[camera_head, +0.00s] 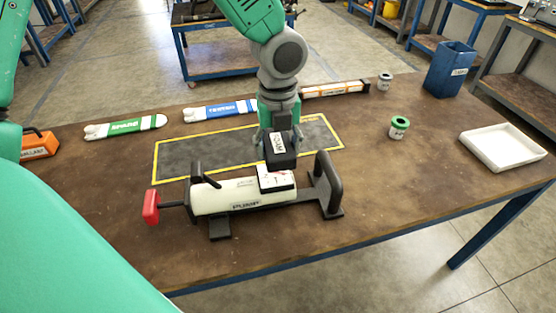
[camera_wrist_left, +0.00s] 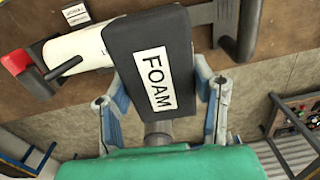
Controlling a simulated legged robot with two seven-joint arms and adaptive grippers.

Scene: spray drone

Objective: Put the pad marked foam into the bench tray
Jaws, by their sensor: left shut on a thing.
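The black pad marked FOAM (camera_head: 281,152) is held by my left gripper (camera_head: 279,128), which is shut on it. In the left wrist view the pad (camera_wrist_left: 152,55) sits between the two fingers, its white FOAM label facing the camera. In the head view the pad appears in front of or over the middle of the white pump (camera_head: 225,197); I cannot tell the gap between them. A shallow white tray (camera_head: 503,147) sits at the right end of the bench and looks empty. My right gripper is not in view.
The pump has a red handle (camera_head: 151,207) and a black upright bracket (camera_head: 328,185). A yellow-outlined dark mat (camera_head: 215,157) lies behind it. A green-lidded jar (camera_head: 399,127) and a blue bin (camera_head: 450,70) stand near the tray. Bare bench top (camera_head: 400,180) lies between pump and tray.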

